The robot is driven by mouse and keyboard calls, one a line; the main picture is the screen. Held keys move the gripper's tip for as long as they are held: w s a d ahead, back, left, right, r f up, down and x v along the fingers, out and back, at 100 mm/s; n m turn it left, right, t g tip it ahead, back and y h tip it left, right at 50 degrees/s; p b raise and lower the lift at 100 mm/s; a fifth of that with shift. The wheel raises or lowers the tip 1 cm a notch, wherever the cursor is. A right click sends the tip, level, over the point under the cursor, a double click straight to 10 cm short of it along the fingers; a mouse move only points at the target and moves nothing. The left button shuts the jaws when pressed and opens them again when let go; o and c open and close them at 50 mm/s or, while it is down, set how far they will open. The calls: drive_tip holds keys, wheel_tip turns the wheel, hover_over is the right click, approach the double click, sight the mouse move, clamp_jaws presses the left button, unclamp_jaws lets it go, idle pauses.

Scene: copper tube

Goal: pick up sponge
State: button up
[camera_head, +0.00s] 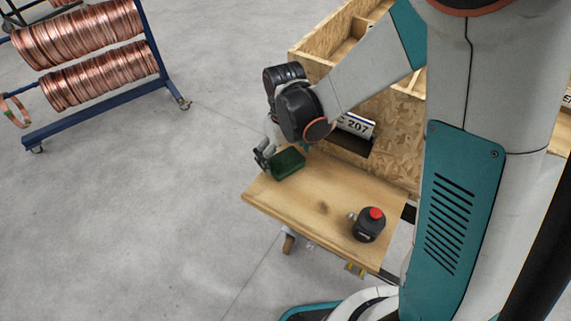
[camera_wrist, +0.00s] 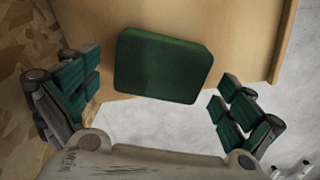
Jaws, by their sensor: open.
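The sponge is a dark green block (camera_head: 288,164) lying on the left end of the wooden table top in the head view. It also shows in the wrist view (camera_wrist: 163,64), whole and flat on the wood near the table edge. My gripper (camera_head: 268,157) is at the left end of the table, right beside the sponge. In the wrist view my gripper (camera_wrist: 158,98) is open, with one finger on the left and one on the right, and the sponge lies between and a little beyond them. No finger visibly touches it.
A blue rack with copper coils (camera_head: 95,60) stands far left. The floor between is clear.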

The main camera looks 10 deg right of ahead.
drive_tip(key=shift+f, duration=0.3)
drive_tip(key=c, duration=0.8)
drive_tip(key=shift+o, duration=0.2)
drive_tip(key=shift+r, duration=0.1)
